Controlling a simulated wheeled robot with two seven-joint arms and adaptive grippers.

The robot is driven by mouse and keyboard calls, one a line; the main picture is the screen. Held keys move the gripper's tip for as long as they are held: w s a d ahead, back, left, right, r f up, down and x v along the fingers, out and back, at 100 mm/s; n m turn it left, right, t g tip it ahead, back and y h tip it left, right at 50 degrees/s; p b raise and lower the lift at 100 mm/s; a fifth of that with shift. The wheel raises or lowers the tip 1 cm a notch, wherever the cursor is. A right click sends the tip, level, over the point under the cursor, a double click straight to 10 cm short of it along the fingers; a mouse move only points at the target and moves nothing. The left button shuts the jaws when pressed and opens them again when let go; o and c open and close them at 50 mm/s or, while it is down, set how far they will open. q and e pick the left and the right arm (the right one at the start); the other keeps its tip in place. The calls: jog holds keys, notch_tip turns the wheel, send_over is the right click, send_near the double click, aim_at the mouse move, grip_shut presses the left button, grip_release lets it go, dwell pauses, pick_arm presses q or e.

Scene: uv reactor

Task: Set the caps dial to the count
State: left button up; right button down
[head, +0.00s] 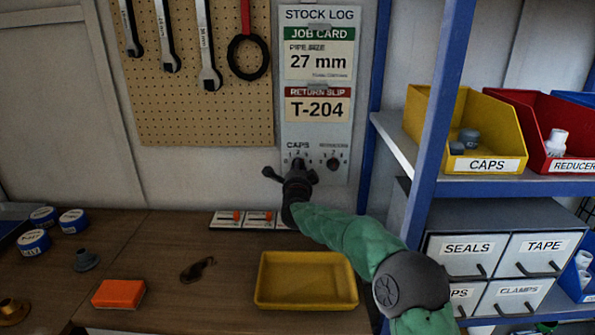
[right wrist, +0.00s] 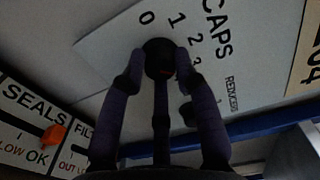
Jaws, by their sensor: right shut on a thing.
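The stock log board (head: 318,100) hangs on the back wall, with a caps dial and a reducers dial (head: 333,163) near its bottom. My right gripper (head: 291,172) is at the caps dial and mostly hides it in the head view. In the right wrist view its fingers are shut on the dark caps dial (right wrist: 159,57), one on each side. The numbers 0, 1, 2 and 3 curve around it. The yellow caps bin (head: 487,165) holds at least two grey caps (head: 469,138). My left gripper is out of view.
Small level cards with orange sliders (head: 237,218) stand below the board. A yellow tray (head: 306,302) and an orange block (head: 118,293) lie on the bench. Wrenches (head: 205,50) hang on the pegboard.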

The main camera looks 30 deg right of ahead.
jog(key=shift+s+d+r, duration=0.1)
jog(key=shift+d+r, duration=0.1)
jog(key=c, duration=0.9)
grip_release()
jog(key=shift+f, duration=0.15)
jog(key=shift+a, duration=0.1)
jog(key=v, duration=1.2)
